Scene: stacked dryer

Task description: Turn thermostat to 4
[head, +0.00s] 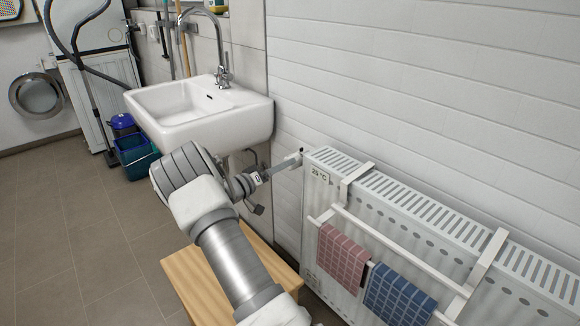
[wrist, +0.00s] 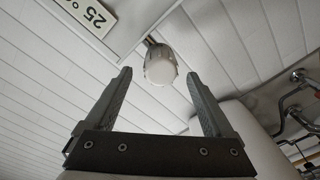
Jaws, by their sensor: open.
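The thermostat is a white, rounded knob (wrist: 160,67) on a short metal pipe beside the radiator's end, seen in the wrist view. Its number marks cannot be read. My gripper (wrist: 158,77) is open, with one finger on each side of the knob. Gaps show between the fingers and the knob, and nothing is held. In the head view my gripper (head: 284,166) reaches toward the radiator's near left corner; the knob is small and mostly hidden there. A label reading 25 °C sits on the radiator (head: 410,222), and this label (wrist: 92,14) also shows in the wrist view.
A towel rail (head: 385,250) with a red towel (head: 341,257) and a blue towel (head: 397,297) hangs on the radiator's front. A white sink (head: 205,110) is on the wall to the left. A wooden stool (head: 195,280) stands below my arm. Open tiled floor lies left.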

